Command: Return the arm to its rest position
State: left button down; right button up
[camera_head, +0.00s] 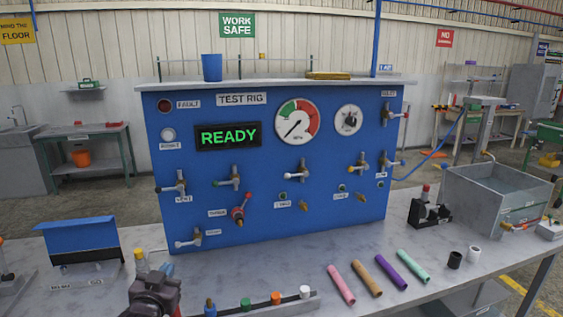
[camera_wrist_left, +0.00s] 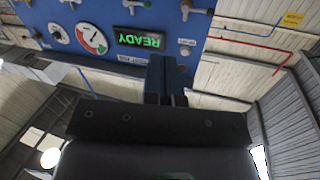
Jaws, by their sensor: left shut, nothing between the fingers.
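My left gripper (camera_head: 152,290) is at the bottom of the head view, left of centre, in front of the blue test rig panel (camera_head: 330,215) and above the near part of the table. In the left wrist view its two dark fingers (camera_wrist_left: 166,82) are together with nothing between them. That view is upside down, with the panel and its green READY display (camera_wrist_left: 139,40) beyond the fingers. My right gripper is not in view.
The grey table (camera_head: 280,275) holds several coloured hose pieces, including a pink one (camera_head: 341,284), and a rack (camera_head: 262,306) of capped fittings near the gripper. A blue tilted board (camera_head: 80,238) stands left, a metal tank (camera_head: 485,195) right. Valve handles stick out from the panel.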

pick_arm(q)
jog(key=s+f+g, duration=0.3)
jog(key=s+f, duration=0.8)
jog(key=s, duration=0.3)
jog(key=s+a+f+n+g+b, duration=0.1)
jog(key=s+f+g, duration=0.2)
jog(key=s+f, duration=0.9)
jog(key=s, duration=0.3)
jog(key=shift+s+f, duration=0.2)
jog(key=shift+f, duration=0.05)
